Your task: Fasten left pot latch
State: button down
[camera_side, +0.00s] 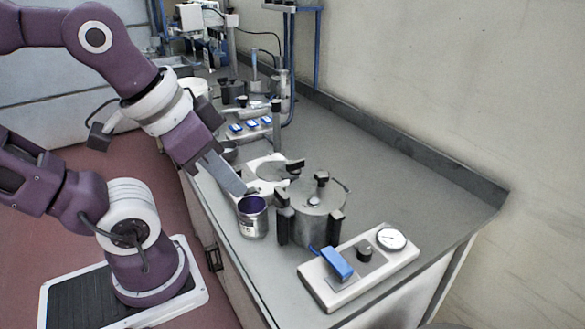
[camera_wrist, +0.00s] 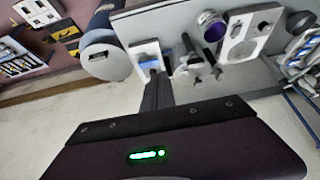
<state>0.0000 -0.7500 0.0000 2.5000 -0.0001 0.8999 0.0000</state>
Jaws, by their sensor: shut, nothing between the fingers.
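In the side view a grey metal pot (camera_side: 312,208) stands on the counter with its lid on and a black knob on top. Black upright parts stand at its left (camera_side: 283,222) and right (camera_side: 335,230) sides; which is the left latch, and whether it is closed, I cannot tell. The pot also shows small in the wrist view (camera_wrist: 196,70). My gripper (camera_side: 240,188) is shut and empty, slanting down to the left of the pot, apart from it and above a can with purple contents (camera_side: 252,218). Its dark fingers show in the wrist view (camera_wrist: 157,85).
A white control box (camera_side: 360,262) with a blue lever and a gauge stands at the front right. A white hotplate (camera_side: 268,172) lies behind the can. A rack with blue items (camera_side: 250,125) and other equipment are farther back. The counter right of the pot is clear.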

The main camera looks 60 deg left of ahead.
jog(key=c, duration=2.1)
grip_release()
jog(key=o, duration=0.7)
jog(key=shift+g, duration=0.5)
jog(key=w, duration=0.1)
jog(key=w+r, duration=0.1)
jog(key=w+a, duration=0.1)
jog(key=shift+w+a+r, duration=0.1)
jog(key=shift+w+r, duration=0.2)
jog(key=shift+w, duration=0.1)
jog(key=g, duration=0.5)
send_over(295, 161)
notch_tip(295, 161, down, 7)
jog(key=shift+f, duration=0.15)
notch_tip(295, 161, down, 7)
jog(key=shift+r, duration=0.2)
jog(key=shift+f, duration=0.35)
